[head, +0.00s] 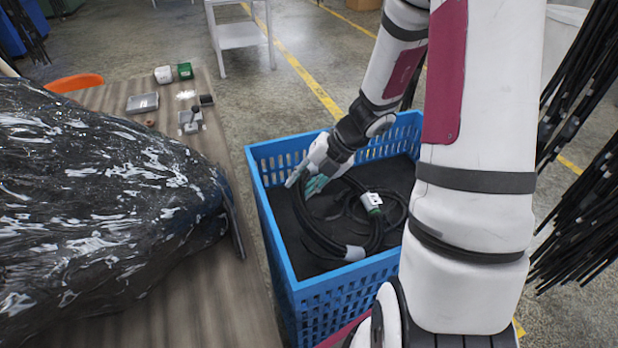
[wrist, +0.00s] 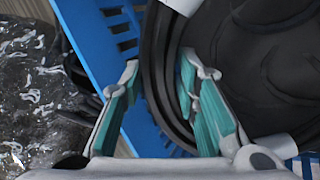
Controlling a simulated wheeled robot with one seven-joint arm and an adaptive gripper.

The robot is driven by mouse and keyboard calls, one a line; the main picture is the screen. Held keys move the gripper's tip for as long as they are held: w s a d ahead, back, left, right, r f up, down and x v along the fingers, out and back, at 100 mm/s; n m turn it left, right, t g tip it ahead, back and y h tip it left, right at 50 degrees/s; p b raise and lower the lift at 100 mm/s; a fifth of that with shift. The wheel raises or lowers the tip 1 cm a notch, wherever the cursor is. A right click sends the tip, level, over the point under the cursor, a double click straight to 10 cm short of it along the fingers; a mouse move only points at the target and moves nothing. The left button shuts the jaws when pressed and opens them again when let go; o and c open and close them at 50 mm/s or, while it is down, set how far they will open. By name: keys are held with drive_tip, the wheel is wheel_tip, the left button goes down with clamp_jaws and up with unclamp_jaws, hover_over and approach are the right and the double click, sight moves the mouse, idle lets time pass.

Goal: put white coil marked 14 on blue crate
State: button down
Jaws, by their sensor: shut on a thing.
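My gripper (head: 306,180) reaches down into the blue crate (head: 346,277) with its teal-padded fingers shut around the side of a black hose coil (head: 318,236). In the wrist view, the fingers (wrist: 160,82) stand on either side of the coil's bundled strands (wrist: 158,45). A whitish band (head: 354,253) wraps the coil near the crate's front. A white tag with a green part (head: 371,201) lies among the loops to the right. I cannot read a number 14 on either, nor tell whether the coil rests on the crate's dark floor.
A table (head: 235,290) on the left holds a large bundle in shiny black wrap (head: 100,190) and small boxes at its far end. Black hoses hang at the right (head: 585,215). Open floor with a yellow line (head: 305,75) lies behind the crate.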

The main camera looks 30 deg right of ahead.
wheel_tip(320, 180, down, 5)
drive_tip(key=w+a+g+h+p, duration=0.2)
drive_tip(key=a+p, duration=0.1)
drive_tip(key=p, duration=0.1)
drive_tip(key=g+h+p, duration=0.1)
drive_tip(key=h+p, duration=0.1)
drive_tip(key=p, duration=0.1)
hover_over(286, 224)
drive_tip(key=f, duration=0.5)
drive_tip(key=shift+s+d, duration=0.2)
drive_tip(key=shift+w+a+f+g+h, duration=0.15)
drive_tip(key=shift+f+g+h, duration=0.35)
drive_tip(key=shift+f, duration=0.7)
drive_tip(key=c, duration=1.2)
unclamp_jaws()
drive_tip(key=shift+o, duration=0.2)
wheel_tip(286, 224, up, 12)
drive_tip(key=shift+d, duration=0.3)
